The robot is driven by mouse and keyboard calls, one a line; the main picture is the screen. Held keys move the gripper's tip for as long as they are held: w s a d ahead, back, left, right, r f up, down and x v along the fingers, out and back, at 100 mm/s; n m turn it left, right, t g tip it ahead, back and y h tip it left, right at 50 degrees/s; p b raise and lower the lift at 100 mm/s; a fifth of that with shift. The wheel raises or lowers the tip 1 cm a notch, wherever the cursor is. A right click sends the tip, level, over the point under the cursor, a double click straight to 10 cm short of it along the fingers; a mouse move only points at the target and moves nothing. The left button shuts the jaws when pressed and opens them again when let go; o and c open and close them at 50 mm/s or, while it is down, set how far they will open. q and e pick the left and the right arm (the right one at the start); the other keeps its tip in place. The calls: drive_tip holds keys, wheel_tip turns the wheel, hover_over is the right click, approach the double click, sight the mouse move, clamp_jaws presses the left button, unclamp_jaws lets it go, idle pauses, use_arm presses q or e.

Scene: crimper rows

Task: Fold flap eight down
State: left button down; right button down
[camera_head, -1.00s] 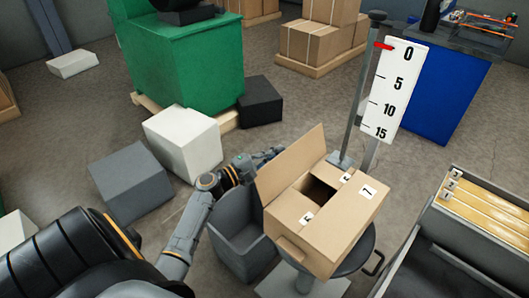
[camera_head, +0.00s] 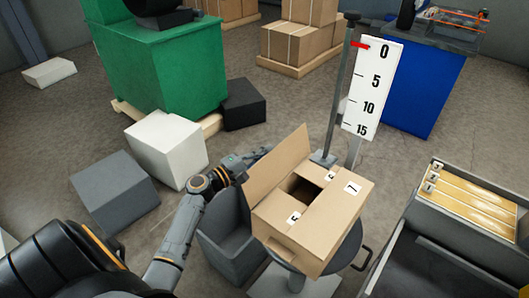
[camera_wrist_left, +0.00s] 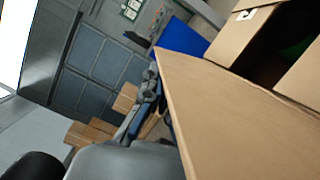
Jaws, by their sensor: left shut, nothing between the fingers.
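An open cardboard box (camera_head: 318,228) sits on a round grey stand (camera_head: 349,247). Its left flap (camera_head: 277,167) stands up, tilted outward, with no number visible on the side I see. The right flap with label 7 (camera_head: 345,200) lies folded in. Smaller end flaps with labels, one reading 6 (camera_head: 331,177), also lie inward, leaving a dark gap in the middle. My left gripper (camera_head: 255,156) is shut and empty, just behind the raised flap's outer side; its tips are partly hidden by the flap. A large flap also shows close up in the left wrist view (camera_wrist_left: 240,120).
A grey bin (camera_head: 228,235) stands left of the stand. A post with a numbered scale board (camera_head: 372,90) rises behind the box. White (camera_head: 167,150) and grey (camera_head: 115,190) blocks lie on the floor at left. A rack with numbered slots (camera_head: 465,205) is at right.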

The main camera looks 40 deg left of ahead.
use_arm(q)
drive_tip(key=shift+s+d+r+m+g, duration=0.15)
drive_tip(key=shift+d+r+m, duration=0.1)
drive_tip(key=shift+d+m, duration=0.4)
drive_tip(key=shift+w+d+r+m+g, duration=0.15)
drive_tip(key=shift+d+r+m, duration=0.1)
drive_tip(key=shift+d+m, duration=0.35)
drive_tip(key=s+d+f+m+g+y+p, duration=0.1)
drive_tip(key=d+f+m+p, duration=0.3)
drive_tip(key=d+m, duration=0.7)
drive_tip(key=shift+d+f+g+y+p, duration=0.2)
drive_tip(key=shift+d+g+y+p, duration=0.3)
drive_tip(key=shift+y+p, duration=0.25)
drive_tip(key=shift+s, duration=0.1)
